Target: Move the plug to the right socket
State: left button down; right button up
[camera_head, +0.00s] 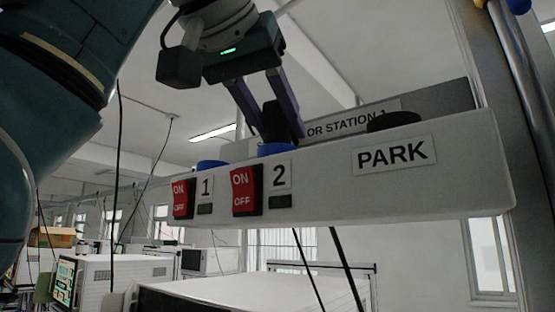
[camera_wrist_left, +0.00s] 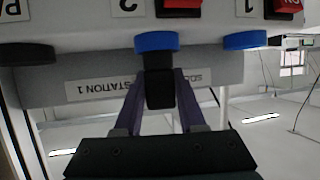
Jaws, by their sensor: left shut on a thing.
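My left gripper (camera_head: 279,132) is shut on the black plug (camera_head: 272,112), with its two purple fingers pointing down on either side of it. The plug stands over the blue socket marked 2 (camera_head: 277,149), the right one of the two blue sockets. In the left wrist view, which is upside down, the plug (camera_wrist_left: 159,90) lines up with the middle blue socket (camera_wrist_left: 156,41) and appears to meet it. I cannot tell how deep it sits. The blue socket marked 1 (camera_head: 211,164) is empty. My right gripper is not in view.
The white station box (camera_head: 330,190) carries red switches 1 (camera_head: 183,198) and 2 (camera_head: 244,191). A black round holder (camera_head: 393,121) stands above the PARK label (camera_head: 394,155). A station sign (camera_head: 350,119) is behind. A metal post (camera_head: 528,110) stands at the right.

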pick_arm(q)
jog(key=shift+f+b, duration=0.45)
jog(key=shift+f, duration=0.1)
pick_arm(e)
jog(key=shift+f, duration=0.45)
pick_arm(q)
jog(key=shift+c, duration=2.1)
grip_release()
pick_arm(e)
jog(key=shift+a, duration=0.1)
pick_arm(q)
jog(key=shift+r, duration=0.1)
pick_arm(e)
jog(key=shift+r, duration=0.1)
